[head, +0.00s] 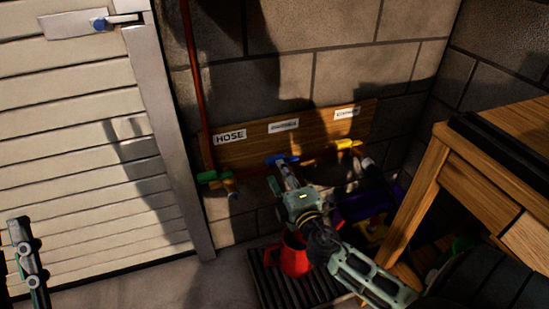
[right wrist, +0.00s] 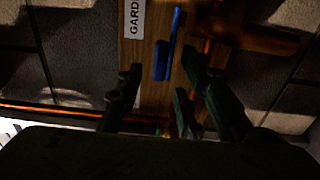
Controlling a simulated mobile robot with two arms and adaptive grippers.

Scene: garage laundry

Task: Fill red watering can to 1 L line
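The red watering can (head: 295,259) stands on a dark slatted grate below the taps, partly hidden by my right arm. Its 1 L line and water level cannot be made out. The blue tap handle (head: 281,160) is on the wooden board, and also shows in the right wrist view (right wrist: 168,48). My right gripper (head: 280,181) is just below and in front of it. In the right wrist view its fingers are apart, with the blue handle beyond them and no clear contact. My left gripper (head: 27,255) shows partly at the lower left; its opening is unclear.
A green-handled tap (head: 213,177) is left of the blue one, under the HOSE label (head: 230,137); a yellow-handled tap (head: 347,145) is right. The label in the right wrist view reads "GARD" (right wrist: 133,18). A wooden table (head: 490,185) stands right, with a purple container (head: 357,206) beside it.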

